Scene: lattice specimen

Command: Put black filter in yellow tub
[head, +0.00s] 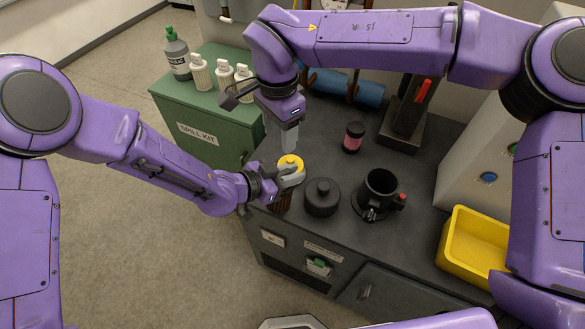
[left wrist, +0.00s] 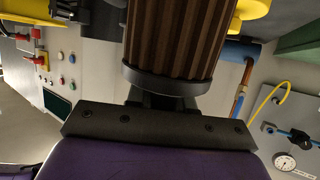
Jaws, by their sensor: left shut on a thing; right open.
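My left gripper (head: 290,178) is shut on the top of the black filter, at the table's left front edge. The filter's brown pleats (head: 282,202) show below the fingers, which largely hide its top in the head view. In the left wrist view, its pleated body and dark end ring (left wrist: 166,80) fill the upper middle. My right gripper (head: 289,138) is open, pointing down just above a yellow-topped piece (head: 290,161) behind my left gripper. The yellow tub (head: 470,247) stands at the table's right and looks empty where visible; my right arm covers part of it.
A black knobbed lid (head: 321,197) and an open black cup (head: 380,187) stand between my left gripper and the tub. A pink-and-black jar (head: 353,137) and a dark stand (head: 402,130) are farther back. The green spill kit box (head: 197,128) with bottles is left.

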